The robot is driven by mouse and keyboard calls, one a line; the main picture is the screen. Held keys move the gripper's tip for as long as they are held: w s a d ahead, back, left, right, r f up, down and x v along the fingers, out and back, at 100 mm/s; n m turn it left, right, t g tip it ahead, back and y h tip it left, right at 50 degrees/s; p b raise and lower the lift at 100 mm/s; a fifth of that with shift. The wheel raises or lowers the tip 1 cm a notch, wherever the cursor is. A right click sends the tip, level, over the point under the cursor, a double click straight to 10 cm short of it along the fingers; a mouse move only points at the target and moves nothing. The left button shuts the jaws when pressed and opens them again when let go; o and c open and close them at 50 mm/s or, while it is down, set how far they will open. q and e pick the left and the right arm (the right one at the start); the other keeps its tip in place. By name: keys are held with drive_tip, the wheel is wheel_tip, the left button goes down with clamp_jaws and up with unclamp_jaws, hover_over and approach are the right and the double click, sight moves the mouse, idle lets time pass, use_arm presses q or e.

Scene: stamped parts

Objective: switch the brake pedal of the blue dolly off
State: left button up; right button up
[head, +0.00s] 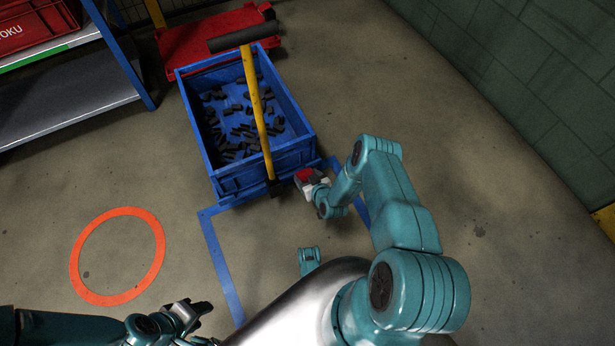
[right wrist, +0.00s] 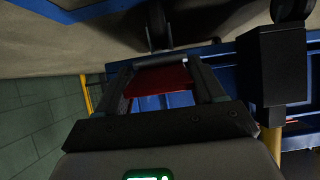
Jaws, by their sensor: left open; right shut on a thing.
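The blue dolly (head: 228,194) stands in the middle of the head view with a blue crate (head: 299,118) of small dark parts on it. Its yellow handle (head: 253,95) with a black grip rises at the near end. The red brake pedal (head: 305,175) is at the dolly's near right corner. My right gripper (head: 311,184) is at that pedal. In the right wrist view the red pedal (right wrist: 160,82) shows between the fingers of my right gripper (right wrist: 167,68), which is shut on it. My left gripper (head: 196,312) is open and empty above the floor, low in the head view.
A red dolly (head: 190,52) stands behind the blue one. A shelf (head: 75,103) with a red crate (head: 35,27) is at the upper left. Blue tape (head: 222,268) and an orange ring (head: 75,265) mark the floor. A green wall (head: 530,75) is on the right.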

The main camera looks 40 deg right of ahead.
use_arm(q)
drive_tip(key=shift+d, duration=0.1)
use_arm(e)
drive_tip(key=shift+d, duration=0.15)
drive_tip(key=o, duration=1.4)
use_arm(q)
drive_tip(key=shift+r, duration=0.1)
use_arm(e)
drive_tip(key=shift+s+r, duration=0.1)
use_arm(q)
wheel_tip(320, 180, up, 7)
drive_tip(key=s+d+p, duration=0.1)
drive_tip(key=p, duration=0.6)
drive_tip(key=shift+s+m+g, duration=0.15)
drive_tip(key=shift+m+g, duration=0.15)
use_arm(e)
drive_tip(key=v, duration=1.6)
drive_tip(key=shift+r, duration=0.2)
